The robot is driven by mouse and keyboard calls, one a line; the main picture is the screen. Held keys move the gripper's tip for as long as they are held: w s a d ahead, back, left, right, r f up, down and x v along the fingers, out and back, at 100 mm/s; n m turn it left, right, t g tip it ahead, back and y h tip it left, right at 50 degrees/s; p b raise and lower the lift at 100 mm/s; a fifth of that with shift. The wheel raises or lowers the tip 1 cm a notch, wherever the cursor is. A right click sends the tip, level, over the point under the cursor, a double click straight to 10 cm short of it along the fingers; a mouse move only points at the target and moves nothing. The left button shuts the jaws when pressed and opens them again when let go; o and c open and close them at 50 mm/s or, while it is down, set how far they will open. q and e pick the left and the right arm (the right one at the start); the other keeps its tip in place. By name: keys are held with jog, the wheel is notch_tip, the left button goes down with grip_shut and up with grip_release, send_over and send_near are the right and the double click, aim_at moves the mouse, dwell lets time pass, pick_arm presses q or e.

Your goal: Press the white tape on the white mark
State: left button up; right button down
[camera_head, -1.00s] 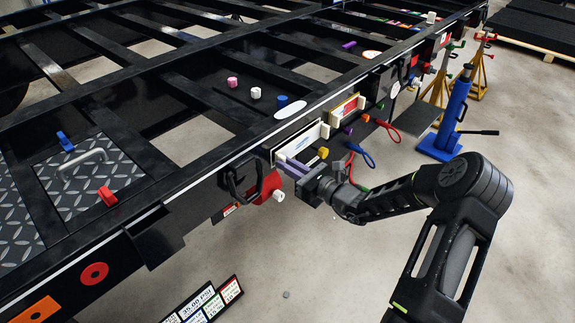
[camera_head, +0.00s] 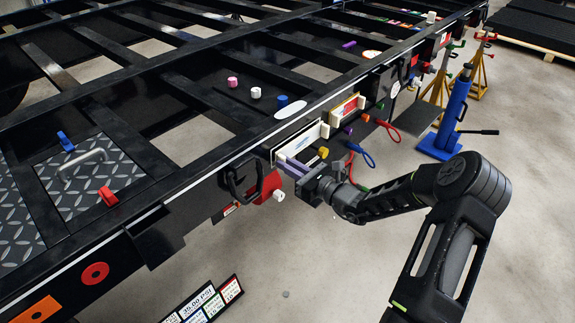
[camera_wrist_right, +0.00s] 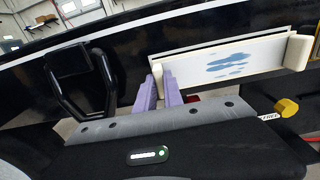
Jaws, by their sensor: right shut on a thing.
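My right gripper (camera_head: 292,172), with two purple fingers, is at the side of the black trailer frame. In the right wrist view its fingers (camera_wrist_right: 160,92) are shut on a cream end piece (camera_wrist_right: 157,68) at the left end of a white panel (camera_wrist_right: 228,60) with blue smears. The white panel also shows in the head view (camera_head: 300,140). I cannot tell whether this piece is the white tape. A flat white oval (camera_head: 291,115) lies on the beam above; I cannot tell whether it is the white mark. My left gripper is not in view.
A black handle (camera_head: 240,185) is left of the gripper. A yellow knob (camera_head: 323,152) and a blue loop (camera_head: 368,160) are to its right. Pink (camera_head: 232,82), white (camera_head: 256,92) and blue (camera_head: 282,101) knobs stand on the frame. A blue jack (camera_head: 455,115) stands on the floor.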

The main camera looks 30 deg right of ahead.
jog(key=shift+w+a, duration=0.15)
jog(key=shift+w, duration=0.35)
dwell(0.9)
jog(key=c, duration=1.4)
grip_release()
jog(key=v, duration=0.7)
jog(key=shift+s, duration=0.35)
